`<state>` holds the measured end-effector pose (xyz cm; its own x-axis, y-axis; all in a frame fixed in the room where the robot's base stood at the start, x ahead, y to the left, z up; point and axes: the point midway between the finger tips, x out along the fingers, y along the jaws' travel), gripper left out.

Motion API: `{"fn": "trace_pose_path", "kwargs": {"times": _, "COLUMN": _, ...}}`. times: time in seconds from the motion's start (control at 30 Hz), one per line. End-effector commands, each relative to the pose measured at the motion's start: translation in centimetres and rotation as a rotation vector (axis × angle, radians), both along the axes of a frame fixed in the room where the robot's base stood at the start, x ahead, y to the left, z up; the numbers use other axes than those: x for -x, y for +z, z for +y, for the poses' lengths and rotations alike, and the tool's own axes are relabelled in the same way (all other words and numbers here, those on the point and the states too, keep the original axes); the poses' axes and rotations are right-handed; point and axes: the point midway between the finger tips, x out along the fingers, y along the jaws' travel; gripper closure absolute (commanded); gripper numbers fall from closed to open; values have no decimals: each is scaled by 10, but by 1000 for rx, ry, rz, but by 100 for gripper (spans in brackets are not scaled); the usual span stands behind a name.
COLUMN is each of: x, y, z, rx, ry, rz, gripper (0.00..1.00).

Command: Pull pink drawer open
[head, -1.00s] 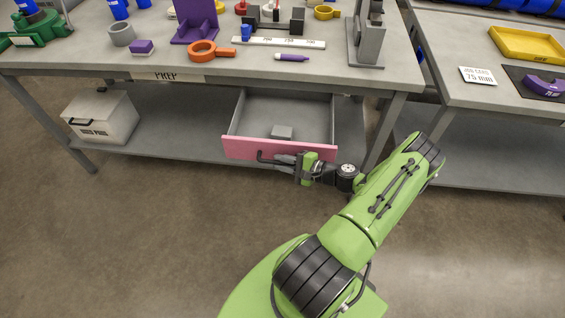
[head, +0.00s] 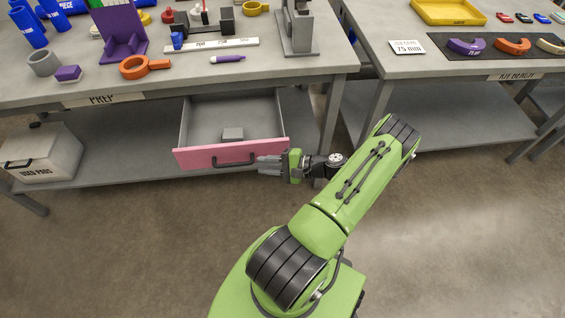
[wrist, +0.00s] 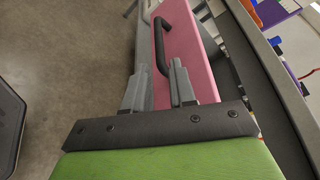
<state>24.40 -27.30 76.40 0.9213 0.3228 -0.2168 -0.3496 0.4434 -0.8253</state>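The pink drawer (head: 195,158) under the PREP bench is pulled out, its grey inside showing with a small grey block (head: 232,134) in it. My gripper (head: 259,165) is just right of the handle, in front of the drawer face and apart from the handle.
The PREP bench top (head: 190,85) holds an orange ring tool (head: 140,67), a purple marker (head: 228,59) and a grey stand (head: 298,30). A USED PADS box (head: 40,153) sits on the lower shelf at left. Floor in front is clear.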

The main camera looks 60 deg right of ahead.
Motion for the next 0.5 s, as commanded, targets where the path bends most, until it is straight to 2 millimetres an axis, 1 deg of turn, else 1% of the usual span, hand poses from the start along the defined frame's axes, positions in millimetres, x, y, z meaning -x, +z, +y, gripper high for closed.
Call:
{"fn": "trace_pose_path", "kwargs": {"times": 0.03, "x": 13, "y": 4, "z": -6, "rx": 3, "ry": -5, "rz": 2, "gripper": 75}}
{"fn": "trace_pose_path", "kwargs": {"times": 0.1, "x": 30, "y": 7, "z": -12, "rx": 3, "ry": -5, "rz": 2, "gripper": 75}}
{"fn": "trace_pose_path", "kwargs": {"times": 0.2, "x": 48, "y": 11, "z": -17, "rx": 2, "ry": -4, "rz": 1, "gripper": 75}}
{"fn": "trace_pose_path", "kwargs": {"times": 0.33, "x": 60, "y": 14, "z": -21, "rx": 0, "ry": -1, "rz": 0, "gripper": 75}}
{"fn": "trace_pose_path", "kwargs": {"times": 0.5, "x": 62, "y": 14, "z": -21, "rx": 0, "ry": 1, "rz": 0, "gripper": 75}}
